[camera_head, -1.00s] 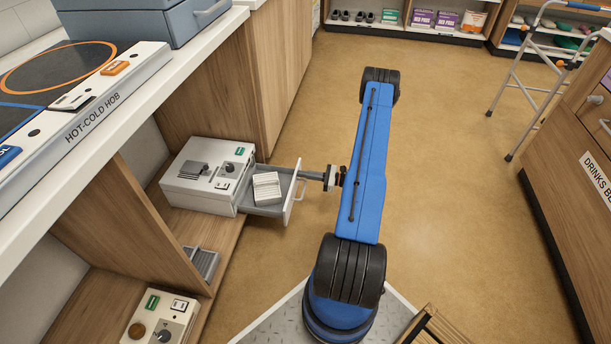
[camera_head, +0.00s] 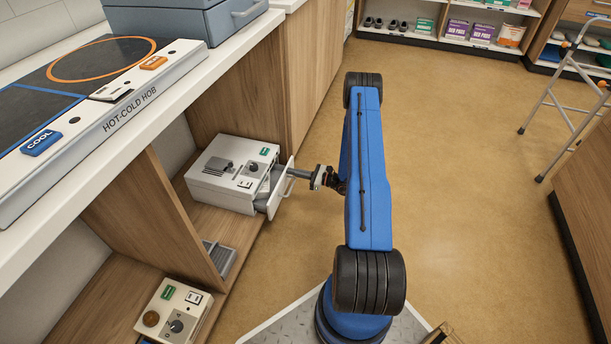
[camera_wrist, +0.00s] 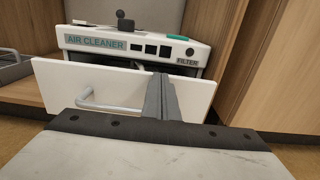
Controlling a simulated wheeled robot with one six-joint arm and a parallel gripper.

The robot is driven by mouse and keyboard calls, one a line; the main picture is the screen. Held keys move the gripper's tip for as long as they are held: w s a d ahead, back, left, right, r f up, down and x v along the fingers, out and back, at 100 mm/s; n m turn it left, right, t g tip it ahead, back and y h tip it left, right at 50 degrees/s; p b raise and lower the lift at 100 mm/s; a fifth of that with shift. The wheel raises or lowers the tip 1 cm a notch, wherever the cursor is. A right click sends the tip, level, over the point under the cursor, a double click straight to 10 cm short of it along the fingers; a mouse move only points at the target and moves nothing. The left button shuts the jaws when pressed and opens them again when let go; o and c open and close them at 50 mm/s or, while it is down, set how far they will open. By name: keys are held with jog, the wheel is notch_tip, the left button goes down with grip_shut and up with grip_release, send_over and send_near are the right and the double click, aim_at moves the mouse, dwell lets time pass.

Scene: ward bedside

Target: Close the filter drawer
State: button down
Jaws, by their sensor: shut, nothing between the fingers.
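The filter drawer (camera_head: 277,188) is part of the white air cleaner (camera_head: 222,172) on the wooden shelf under the counter. It stands a short way out of the housing. In the wrist view the drawer's white front (camera_wrist: 55,90) with its grey bar handle (camera_wrist: 105,104) fills the middle, below the air cleaner's "AIR CLEANER" and "FILTER" labels (camera_wrist: 95,42). My gripper (camera_head: 297,173) is shut and empty. In the wrist view its fingers (camera_wrist: 160,95) are up against the drawer front, right of the handle; exact contact is hard to tell.
The shelf's wooden side panel (camera_wrist: 264,75) stands close on the right in the wrist view. A grey slatted piece (camera_head: 220,257) lies on the shelf nearer the camera, and another control box (camera_head: 175,312) sits lower. The floor (camera_head: 460,200) to the right is clear.

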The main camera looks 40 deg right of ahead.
jog(key=shift+x, duration=1.45)
jog(key=shift+s+d, duration=0.1)
